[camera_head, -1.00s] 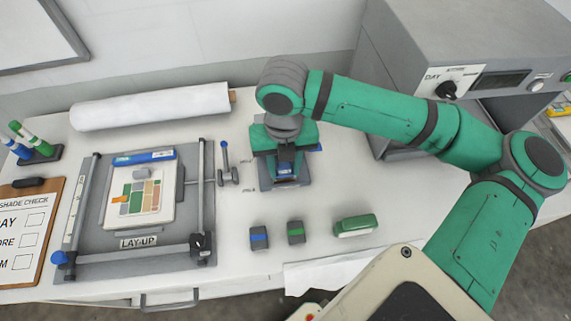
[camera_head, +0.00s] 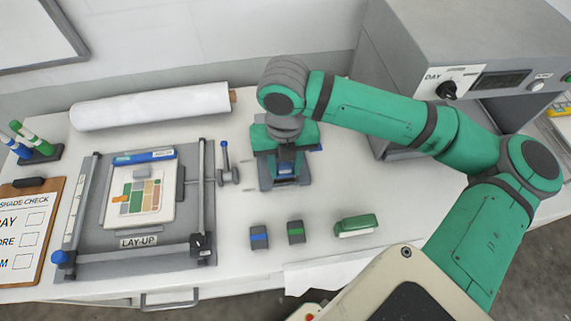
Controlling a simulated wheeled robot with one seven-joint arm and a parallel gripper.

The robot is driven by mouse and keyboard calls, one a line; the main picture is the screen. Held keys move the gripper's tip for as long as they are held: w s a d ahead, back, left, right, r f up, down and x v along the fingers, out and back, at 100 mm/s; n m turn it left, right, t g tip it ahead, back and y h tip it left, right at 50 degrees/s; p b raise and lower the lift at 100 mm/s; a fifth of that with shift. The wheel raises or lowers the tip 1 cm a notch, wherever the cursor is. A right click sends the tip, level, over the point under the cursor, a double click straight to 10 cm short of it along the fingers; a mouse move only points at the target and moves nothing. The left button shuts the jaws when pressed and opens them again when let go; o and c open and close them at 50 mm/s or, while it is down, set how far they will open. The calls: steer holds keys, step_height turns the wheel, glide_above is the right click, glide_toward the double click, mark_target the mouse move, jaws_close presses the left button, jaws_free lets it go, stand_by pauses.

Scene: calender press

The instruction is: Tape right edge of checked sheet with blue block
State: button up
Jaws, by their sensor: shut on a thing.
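The checked sheet (camera_head: 139,197) lies on a white pad on the lay-up board (camera_head: 110,239), at left. Its patches are green, orange, tan and reddish, with an orange tab at its left side. A blue bar (camera_head: 144,157) lies across the top of the pad. My gripper (camera_head: 287,165) points down over a grey base (camera_head: 268,183) in the middle of the table, right of the board. It is shut on a small blue thing, mostly hidden by the gripper. A dark grey block with a blue band (camera_head: 259,237) stands on the table in front of the gripper.
A green-banded block (camera_head: 296,232) and a green-and-white block (camera_head: 355,226) stand near the front. A small roller (camera_head: 226,165) stands between board and gripper. A white roll (camera_head: 150,106) lies behind. The press (camera_head: 470,55) is at right, a clipboard (camera_head: 27,228) at left.

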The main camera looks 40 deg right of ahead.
steer(key=shift+f, duration=0.5)
stand_by(1.2)
steer(key=shift+r, duration=4.05)
